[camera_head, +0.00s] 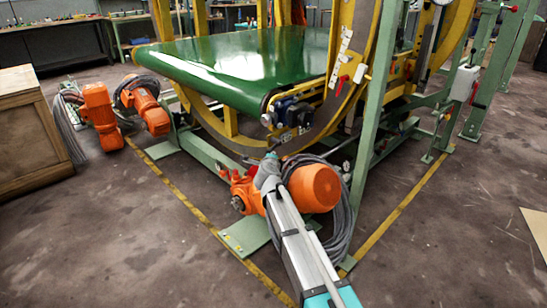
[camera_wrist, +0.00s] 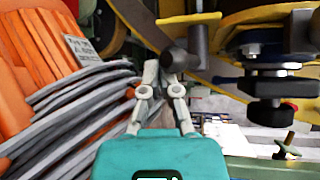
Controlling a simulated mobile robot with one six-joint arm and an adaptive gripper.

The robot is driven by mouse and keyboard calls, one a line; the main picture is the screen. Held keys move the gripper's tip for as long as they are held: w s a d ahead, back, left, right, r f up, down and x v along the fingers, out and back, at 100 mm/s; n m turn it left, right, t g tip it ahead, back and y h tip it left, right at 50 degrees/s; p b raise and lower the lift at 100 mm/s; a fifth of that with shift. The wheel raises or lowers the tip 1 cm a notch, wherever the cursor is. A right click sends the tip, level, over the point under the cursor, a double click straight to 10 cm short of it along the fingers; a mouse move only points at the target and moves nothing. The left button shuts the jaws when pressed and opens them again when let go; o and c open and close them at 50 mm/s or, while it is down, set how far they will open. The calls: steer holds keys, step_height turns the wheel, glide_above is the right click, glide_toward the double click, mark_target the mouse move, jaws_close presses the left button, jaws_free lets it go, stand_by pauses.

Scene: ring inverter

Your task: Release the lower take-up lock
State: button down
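My gripper (camera_wrist: 160,70) has two pale grey fingers that lean close together at the tips. The right fingertip overlaps a dark round-ended handle (camera_wrist: 186,62) in the wrist view; I cannot tell whether they touch. That handle hangs by a grey post with a flat crossbar (camera_wrist: 188,18). I cannot tell for certain whether it is the lower take-up lock. In the head view my gripper (camera_head: 268,172) is low in front of the machine, beside an orange motor (camera_head: 314,187), and its fingertips are unclear.
A dark blue and black unit (camera_head: 292,112) sits at the green belt's (camera_head: 240,68) near corner. Black knobs (camera_wrist: 270,100) are right of my gripper in the wrist view. Grey cable coils (camera_wrist: 75,110) lie close on the left. A red handle (camera_head: 342,86) is higher on the yellow frame.

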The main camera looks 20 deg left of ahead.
steer(key=shift+s+a+r, duration=0.15)
steer(key=shift+a+r, duration=0.05)
steer(key=shift+a, duration=0.05)
steer(key=s+d+r+p, duration=0.5)
steer(key=r+p, duration=0.1)
steer(key=r, duration=0.1)
steer(key=shift+p, duration=0.4)
steer(key=shift+f, duration=0.1)
